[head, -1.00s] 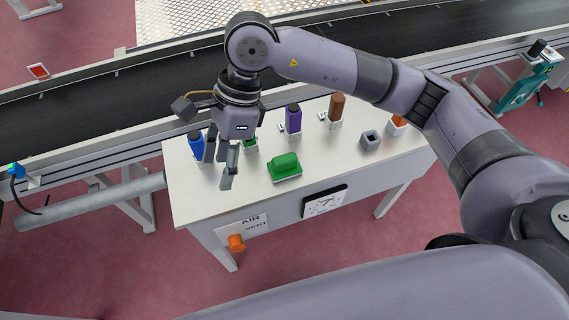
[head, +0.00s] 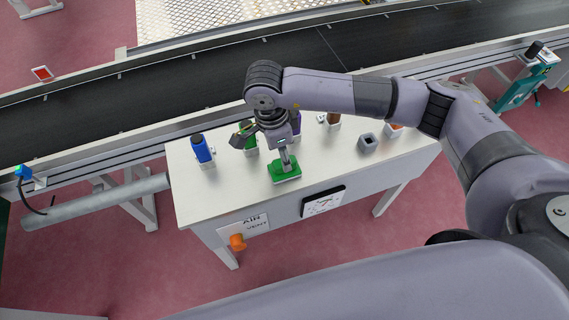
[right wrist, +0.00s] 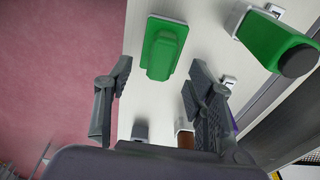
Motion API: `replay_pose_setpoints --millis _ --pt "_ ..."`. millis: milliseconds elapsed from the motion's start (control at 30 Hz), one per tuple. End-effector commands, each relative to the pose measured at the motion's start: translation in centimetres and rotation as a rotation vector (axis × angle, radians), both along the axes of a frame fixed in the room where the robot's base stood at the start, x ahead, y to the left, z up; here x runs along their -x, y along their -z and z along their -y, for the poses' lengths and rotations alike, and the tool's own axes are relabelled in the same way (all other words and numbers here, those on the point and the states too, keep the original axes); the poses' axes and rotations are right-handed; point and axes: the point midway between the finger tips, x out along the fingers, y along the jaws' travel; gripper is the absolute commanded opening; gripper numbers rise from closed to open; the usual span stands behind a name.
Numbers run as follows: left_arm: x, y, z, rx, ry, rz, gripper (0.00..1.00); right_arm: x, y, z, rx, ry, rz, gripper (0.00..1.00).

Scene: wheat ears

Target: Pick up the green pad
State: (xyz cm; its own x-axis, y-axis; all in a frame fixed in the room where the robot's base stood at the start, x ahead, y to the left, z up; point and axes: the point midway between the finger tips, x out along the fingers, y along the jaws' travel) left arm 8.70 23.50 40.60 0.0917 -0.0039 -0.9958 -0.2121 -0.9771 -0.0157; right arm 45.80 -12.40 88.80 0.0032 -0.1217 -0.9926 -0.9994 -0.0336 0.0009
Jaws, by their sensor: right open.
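My left gripper is not in view.
On the white table (head: 210,205) stand a blue piece (head: 201,149), a green piece (head: 244,138) close behind the pad, a purple piece (head: 297,123), a brown piece (head: 334,119), a grey hollow block (head: 368,143) and an orange piece (head: 394,131). A conveyor (head: 200,85) runs behind.

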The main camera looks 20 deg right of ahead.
Motion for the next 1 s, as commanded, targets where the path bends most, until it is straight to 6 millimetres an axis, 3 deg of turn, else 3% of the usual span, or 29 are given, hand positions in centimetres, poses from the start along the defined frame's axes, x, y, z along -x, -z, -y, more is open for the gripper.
replay_pose_setpoints --millis 167,333,500,767,1000 --pt "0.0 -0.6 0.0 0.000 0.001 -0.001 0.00 0.0 1.0 0.2 0.000 0.001 -0.001 0.50" --pt "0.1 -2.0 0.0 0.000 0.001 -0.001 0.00 -0.2 3.3 0.8 0.001 0.000 -0.004 0.50" --pt "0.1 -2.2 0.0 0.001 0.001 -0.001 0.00 -0.3 5.3 0.9 -0.001 0.000 0.000 0.50" --pt "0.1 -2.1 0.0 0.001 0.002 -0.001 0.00 -0.3 5.6 0.9 -0.002 -0.001 0.001 0.50" --pt "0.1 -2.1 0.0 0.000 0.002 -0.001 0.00 -0.3 5.6 0.9 -0.002 -0.001 0.001 0.34"
